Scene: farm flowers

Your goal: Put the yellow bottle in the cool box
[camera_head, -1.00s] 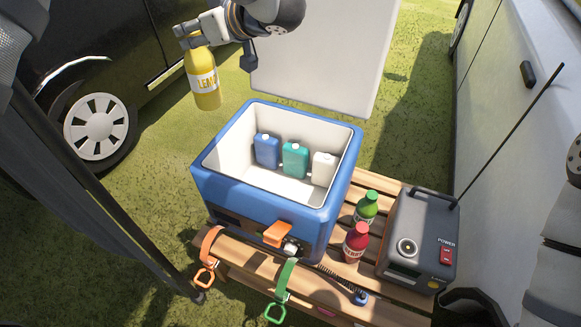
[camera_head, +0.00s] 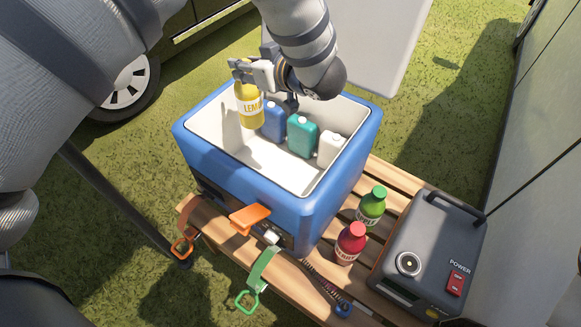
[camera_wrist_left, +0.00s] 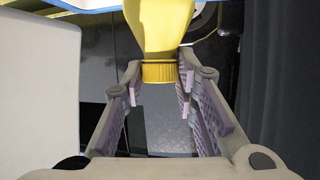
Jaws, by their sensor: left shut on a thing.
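The yellow lemon bottle (camera_head: 249,108) hangs upright from my left gripper (camera_head: 243,70), which is shut on its neck. In the left wrist view the yellow bottle (camera_wrist_left: 160,30) shows with its cap between the two fingers (camera_wrist_left: 160,85). The blue cool box (camera_head: 240,184) stands open on the slatted table with a white inside. In the head view the bottle is over the left part of the box opening, beside the blue container. I cannot tell if it touches the floor or wall. My right gripper is not in view.
A blue (camera_head: 274,121), a teal (camera_head: 302,136) and a white container (camera_head: 331,149) stand inside the box. A green bottle (camera_head: 371,206), a red bottle (camera_head: 350,243) and a grey power unit (camera_head: 430,255) stand right of it on the wooden table (camera_head: 290,290). The raised lid (camera_head: 385,50) is behind.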

